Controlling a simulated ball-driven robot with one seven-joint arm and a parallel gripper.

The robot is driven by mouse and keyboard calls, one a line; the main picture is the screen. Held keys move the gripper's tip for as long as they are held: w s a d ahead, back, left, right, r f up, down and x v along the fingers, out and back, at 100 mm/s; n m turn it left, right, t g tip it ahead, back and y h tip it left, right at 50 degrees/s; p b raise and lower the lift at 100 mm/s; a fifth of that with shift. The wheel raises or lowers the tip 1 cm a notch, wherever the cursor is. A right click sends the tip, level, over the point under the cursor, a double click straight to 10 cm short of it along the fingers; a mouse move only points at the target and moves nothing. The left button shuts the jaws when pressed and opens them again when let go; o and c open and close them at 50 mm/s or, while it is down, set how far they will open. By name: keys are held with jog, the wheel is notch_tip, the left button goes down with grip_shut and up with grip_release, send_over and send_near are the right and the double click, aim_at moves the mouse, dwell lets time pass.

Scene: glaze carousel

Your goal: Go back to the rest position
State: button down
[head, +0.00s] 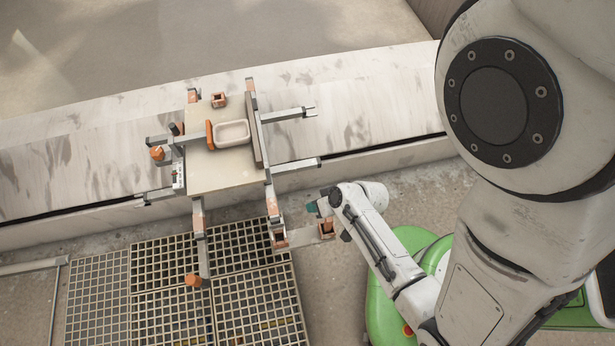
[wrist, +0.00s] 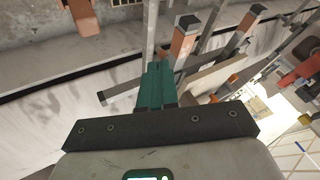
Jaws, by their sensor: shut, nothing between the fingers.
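My gripper shows in the head view (head: 313,208) as a small teal tip at the end of my white arm, just right of the carousel frame's front arms. In the wrist view my gripper (wrist: 155,85) has its teal fingers together, with nothing between them. The carousel frame (head: 225,178) has a beige board on top, with metal arms reaching out on several sides. A white tray-like dish (head: 232,134) with an orange-brown end lies on the board. In the wrist view, the frame's metal and orange posts (wrist: 185,45) rise close beyond the fingers.
A small orange-brown square piece (head: 219,100) sits at the board's back edge. A pale stained ledge (head: 370,90) runs behind and under the frame. Floor grating (head: 160,290) lies in front. Metal bars with orange ends (head: 305,235) jut out close to my gripper.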

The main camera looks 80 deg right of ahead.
jog(key=shift+s+r, duration=0.3)
jog(key=shift+r, duration=0.1)
